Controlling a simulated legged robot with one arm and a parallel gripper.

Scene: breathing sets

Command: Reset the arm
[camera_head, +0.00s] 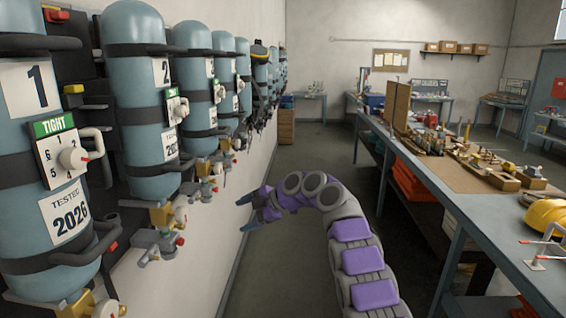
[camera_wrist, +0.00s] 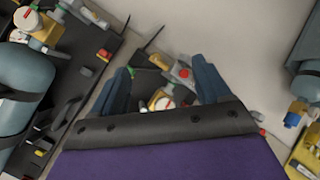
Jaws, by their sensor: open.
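My arm, grey with purple panels, reaches forward and bends left over the aisle in the head view. My gripper (camera_head: 256,210) is open and empty, its blue-grey fingers apart, close to the wall of breathing sets. In the wrist view my gripper (camera_wrist: 162,85) shows two spread fingers, with valve fittings (camera_wrist: 165,97) of a set seen between and beyond them. I cannot tell how far the fingertips are from those fittings.
Blue-grey cylinders (camera_head: 137,110) hang in a row on the left wall; the nearest bears a TIGHT dial (camera_head: 60,150). A workbench (camera_head: 440,185) with parts and a yellow helmet (camera_head: 548,216) runs along the right. The aisle floor (camera_head: 315,150) between is clear.

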